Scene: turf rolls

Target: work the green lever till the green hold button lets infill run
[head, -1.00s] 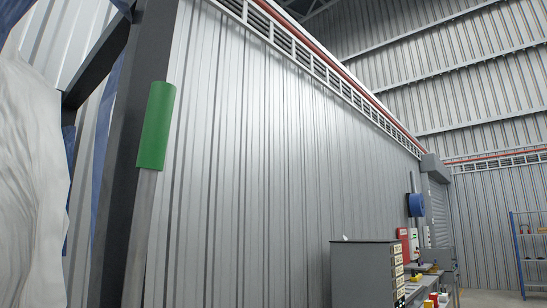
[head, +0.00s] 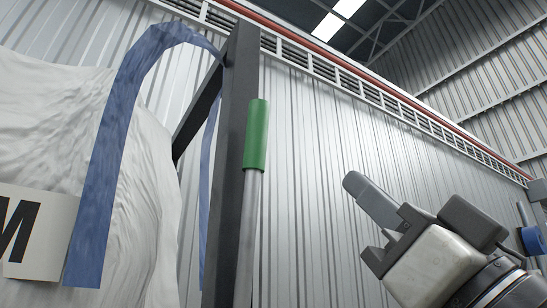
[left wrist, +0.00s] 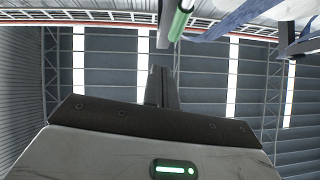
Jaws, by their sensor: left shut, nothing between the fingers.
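The green lever is a grey rod with a green grip (head: 257,135), standing upright along a dark metal post. The grip also shows at the top of the left wrist view (left wrist: 181,20). My left gripper (head: 356,186) is shut and empty, to the right of the lever and apart from it, its fingers pointing up and left. Its shut fingers also show in the left wrist view (left wrist: 160,72). The green hold button is not in view. My right gripper is not in view.
A dark post and frame (head: 238,90) stands just left of the lever. A big white bag (head: 150,190) with blue straps (head: 112,150) and a lettered label (head: 45,235) fills the left. A corrugated wall (head: 320,150) stands behind. Open space lies between lever and gripper.

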